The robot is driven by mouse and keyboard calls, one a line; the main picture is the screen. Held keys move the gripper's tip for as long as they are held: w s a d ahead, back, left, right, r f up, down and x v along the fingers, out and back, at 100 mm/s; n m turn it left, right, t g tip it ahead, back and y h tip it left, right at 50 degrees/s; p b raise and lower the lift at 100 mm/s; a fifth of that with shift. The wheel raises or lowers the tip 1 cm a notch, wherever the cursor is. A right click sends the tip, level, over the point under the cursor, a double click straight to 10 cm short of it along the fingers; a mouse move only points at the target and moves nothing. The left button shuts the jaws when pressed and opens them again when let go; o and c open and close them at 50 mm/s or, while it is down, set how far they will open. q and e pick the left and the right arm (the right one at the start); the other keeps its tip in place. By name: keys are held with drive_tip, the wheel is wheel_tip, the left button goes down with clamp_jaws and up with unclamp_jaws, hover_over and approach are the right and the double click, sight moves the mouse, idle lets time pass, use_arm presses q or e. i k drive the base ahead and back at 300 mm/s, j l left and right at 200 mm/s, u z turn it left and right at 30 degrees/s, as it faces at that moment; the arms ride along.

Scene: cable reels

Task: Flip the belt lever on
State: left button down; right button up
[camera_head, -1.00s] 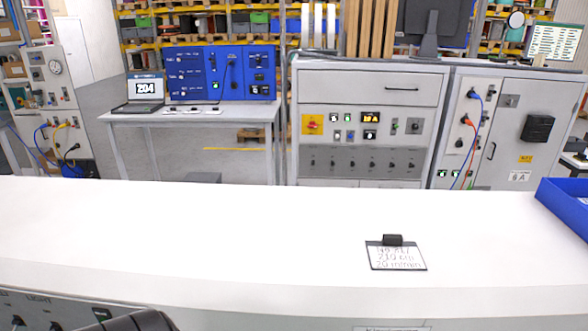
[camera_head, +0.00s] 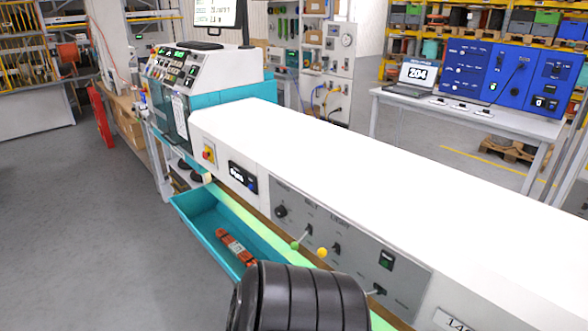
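A grey control panel (camera_head: 350,240) is on the front of the long white bench in the head view. A lever with a green ball end (camera_head: 295,245) sticks out from it, tilted down to the left. A lever with a yellow ball end (camera_head: 321,252) is just right of it. A further small switch (camera_head: 377,291) is lower right, partly beside a dark shape. The panel labels are too small to read surely, so I cannot tell which lever is the belt one. Neither of my grippers is in view.
A dark ribbed rounded form (camera_head: 300,300) covers the bottom middle; I cannot tell what it is. A teal tray (camera_head: 200,215) holding an orange-red tool (camera_head: 236,247) is left of the panel. The white bench top (camera_head: 400,180) is clear. Open grey floor lies left.

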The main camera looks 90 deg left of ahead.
sight(294, 245)
drive_tip(key=u, duration=1.75)
drive_tip(key=l+u, duration=0.25)
drive_tip(key=u, duration=0.25)
drive_tip(key=k+l+u, duration=0.1)
drive_tip(key=u, duration=0.4)
drive_tip(key=k+l+u, duration=0.1)
drive_tip(key=l+u, duration=0.25)
drive_tip(key=u, duration=0.15)
